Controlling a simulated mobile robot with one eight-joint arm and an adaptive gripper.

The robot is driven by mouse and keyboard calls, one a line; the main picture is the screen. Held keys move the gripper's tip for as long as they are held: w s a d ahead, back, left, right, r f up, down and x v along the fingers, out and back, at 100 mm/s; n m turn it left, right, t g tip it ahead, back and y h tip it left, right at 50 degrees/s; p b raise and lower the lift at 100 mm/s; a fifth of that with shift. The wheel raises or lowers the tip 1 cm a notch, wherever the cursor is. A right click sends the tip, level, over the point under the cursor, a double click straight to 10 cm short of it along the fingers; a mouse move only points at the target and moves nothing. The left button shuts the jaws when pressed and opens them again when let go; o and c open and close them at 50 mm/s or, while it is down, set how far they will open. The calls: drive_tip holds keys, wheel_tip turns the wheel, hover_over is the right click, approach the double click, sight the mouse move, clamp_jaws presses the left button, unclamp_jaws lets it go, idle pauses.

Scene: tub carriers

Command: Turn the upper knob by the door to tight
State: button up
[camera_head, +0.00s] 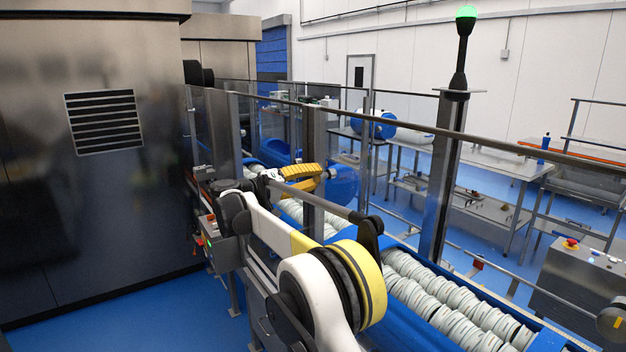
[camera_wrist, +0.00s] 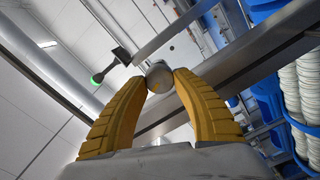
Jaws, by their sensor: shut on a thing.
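A small grey round knob (camera_wrist: 158,74) sits between the fingertips in the wrist view. My gripper (camera_wrist: 161,82) has two yellow ribbed fingers, and their tips press on the knob from both sides. In the head view my gripper (camera_head: 318,176) is by the glass guard, beyond the forearm, with its fingers at the rail posts. I cannot make out the knob there. No mark on the knob shows how far it is turned. I cannot tell the door or a lower knob apart.
A blue carrier channel (camera_head: 440,330) full of stacked pale dishes runs below the arm. A metal post with a green lamp (camera_head: 466,12) and a long guard rail (camera_head: 480,143) stand close on the right. A dark machine cabinet (camera_head: 100,200) is on the left.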

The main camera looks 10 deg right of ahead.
drive_tip(key=shift+r+m, duration=0.1)
drive_tip(key=shift+m, duration=1.6)
drive_tip(key=o, duration=1.2)
drive_tip(key=shift+d, duration=0.1)
drive_tip(key=shift+c, duration=0.2)
drive_tip(key=v, duration=1.2)
drive_tip(key=shift+m, duration=0.3)
